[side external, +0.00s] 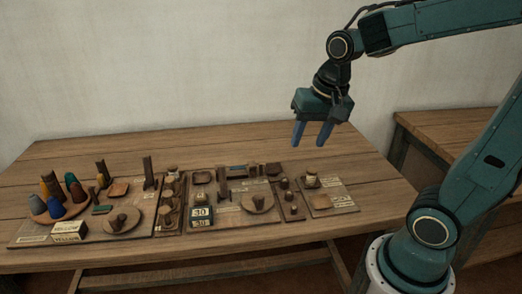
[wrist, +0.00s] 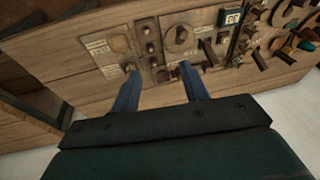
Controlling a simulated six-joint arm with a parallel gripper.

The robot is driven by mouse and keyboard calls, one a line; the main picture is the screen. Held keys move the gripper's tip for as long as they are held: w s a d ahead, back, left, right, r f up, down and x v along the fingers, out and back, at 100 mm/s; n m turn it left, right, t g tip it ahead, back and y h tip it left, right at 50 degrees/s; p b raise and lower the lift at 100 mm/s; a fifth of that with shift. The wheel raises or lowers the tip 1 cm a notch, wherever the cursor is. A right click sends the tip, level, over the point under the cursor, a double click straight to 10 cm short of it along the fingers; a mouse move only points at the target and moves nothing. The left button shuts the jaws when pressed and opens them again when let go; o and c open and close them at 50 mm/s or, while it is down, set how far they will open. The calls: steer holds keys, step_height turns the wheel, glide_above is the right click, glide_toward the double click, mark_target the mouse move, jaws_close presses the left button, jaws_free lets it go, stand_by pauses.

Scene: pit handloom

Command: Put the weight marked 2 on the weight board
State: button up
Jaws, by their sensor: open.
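My gripper (side external: 310,143) is open and empty, high above the right part of the table in the side external view. Its two blue fingers point down; in the wrist view the fingers (wrist: 158,85) are spread apart. A board (side external: 345,194) with pale labels, perhaps the weight board, lies at the right end of the set; it also shows in the wrist view (wrist: 97,44). A small brass-coloured piece with a pale top (side external: 311,180) stands on it. Small dark knob-like pieces (side external: 285,184) stand on the narrow strip beside it. No mark 2 is legible, so I cannot tell which weight bears it.
A dark block marked 30 (side external: 201,212), a round wooden disc (side external: 257,202) and upright posts crowd the middle boards. Coloured cones (side external: 72,187) and a block marked YELLOW (side external: 69,231) are at left. The table's back strip is clear. A second bench (side external: 450,130) stands at right.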

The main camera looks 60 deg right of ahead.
steer(key=s+a+r+n+t, duration=0.2)
steer(key=s+a+r+n, duration=0.1)
steer(key=s+n, duration=0.5)
steer(key=shift+s+a+t, duration=0.3)
steer(key=shift+s+a, duration=0.25)
steer(key=shift+s, duration=0.25)
